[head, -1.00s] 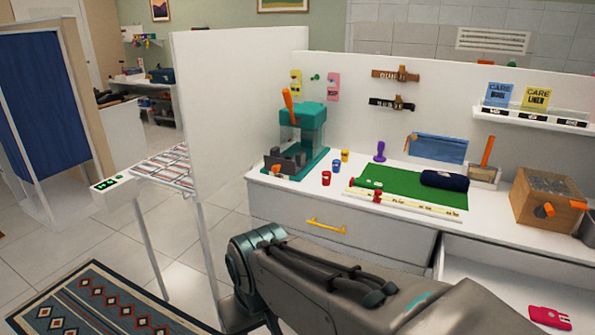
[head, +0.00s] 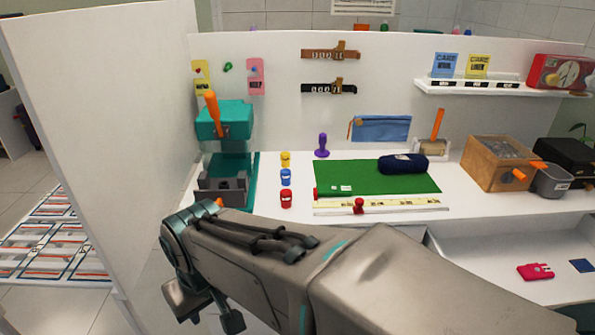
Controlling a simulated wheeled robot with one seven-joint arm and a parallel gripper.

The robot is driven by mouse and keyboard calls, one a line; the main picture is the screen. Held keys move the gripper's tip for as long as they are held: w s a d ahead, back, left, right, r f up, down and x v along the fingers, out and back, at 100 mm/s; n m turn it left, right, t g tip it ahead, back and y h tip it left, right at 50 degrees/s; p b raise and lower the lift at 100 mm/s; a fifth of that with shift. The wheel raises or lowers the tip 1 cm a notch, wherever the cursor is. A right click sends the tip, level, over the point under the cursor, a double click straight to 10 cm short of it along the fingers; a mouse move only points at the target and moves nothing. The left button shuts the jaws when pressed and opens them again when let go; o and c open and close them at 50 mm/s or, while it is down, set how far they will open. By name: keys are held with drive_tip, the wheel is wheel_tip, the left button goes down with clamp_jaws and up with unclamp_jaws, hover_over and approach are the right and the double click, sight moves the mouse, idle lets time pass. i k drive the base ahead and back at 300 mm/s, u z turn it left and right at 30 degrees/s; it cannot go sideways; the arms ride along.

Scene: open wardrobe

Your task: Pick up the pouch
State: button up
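A blue zip pouch (head: 381,128) stands against the back panel of the white worktop, behind the green mat (head: 340,175). A dark navy rolled case (head: 403,163) lies on the mat's right part, in front of the pouch. My arm crosses the lower middle of the head view. My gripper (head: 208,309) hangs at the arm's left end, below the worktop's front and well away from the pouch. It is partly hidden by the arm, and its finger opening is unclear. I see nothing held.
A teal press (head: 223,120) stands at the left, beside several small coloured pots. A yellow ruler strip (head: 400,204) lies along the mat's front. A wooden block with an orange handle (head: 432,148) stands right of the pouch. An open drawer (head: 480,255) juts out lower right.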

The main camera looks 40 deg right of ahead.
sight(327, 191)
drive_tip(key=z, duration=0.75)
drive_tip(key=i, duration=0.75)
drive_tip(key=z, duration=1.2)
drive_tip(key=i, duration=0.2)
drive_tip(key=z, duration=0.05)
